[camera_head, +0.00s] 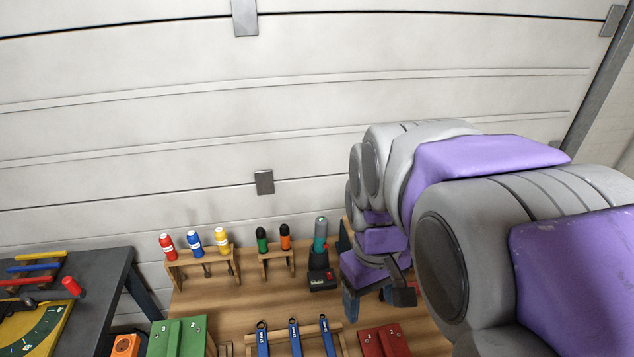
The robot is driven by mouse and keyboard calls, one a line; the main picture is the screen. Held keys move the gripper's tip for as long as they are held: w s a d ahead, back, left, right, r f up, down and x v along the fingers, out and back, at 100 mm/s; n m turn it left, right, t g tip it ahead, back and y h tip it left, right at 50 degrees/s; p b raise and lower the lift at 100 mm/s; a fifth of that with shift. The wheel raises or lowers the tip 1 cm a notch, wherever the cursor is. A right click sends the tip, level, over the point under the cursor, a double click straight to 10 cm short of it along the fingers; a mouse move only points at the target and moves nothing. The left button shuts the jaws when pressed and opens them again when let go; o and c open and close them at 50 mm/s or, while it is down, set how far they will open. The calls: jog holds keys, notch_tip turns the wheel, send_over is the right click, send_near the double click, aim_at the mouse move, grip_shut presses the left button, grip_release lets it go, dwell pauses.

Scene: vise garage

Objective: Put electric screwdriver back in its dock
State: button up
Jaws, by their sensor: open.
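A teal and grey upright tool (320,234), which looks like the electric screwdriver, stands at the back of the wooden bench.
Wooden racks hold red, blue and yellow bottles (194,242) and green and orange-handled tools (274,238) left of the dock. Blue wrenches (293,338) lie in front, between a green case (178,337) and a red case (384,341). A dark table (100,275) stands left.

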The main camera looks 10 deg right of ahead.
jog(key=w+d+r+n, duration=0.1)
jog(key=w+n, duration=0.4)
jog(key=w, duration=1.4)
jog(key=n+t, duration=0.2)
jog(key=n, duration=0.6)
send_over(322, 229)
jog(key=w, duration=0.1)
notch_tip(322, 229, down, 7)
jog(key=f+b, duration=0.1)
jog(key=f, duration=0.4)
jog(key=f+b, duration=0.1)
jog(key=f, duration=0.5)
jog(key=w+f+b, duration=0.1)
jog(key=f, duration=0.5)
jog(key=shift+d+b, duration=0.2)
jog(key=shift+b, duration=0.2)
jog(key=shift+c, duration=0.4)
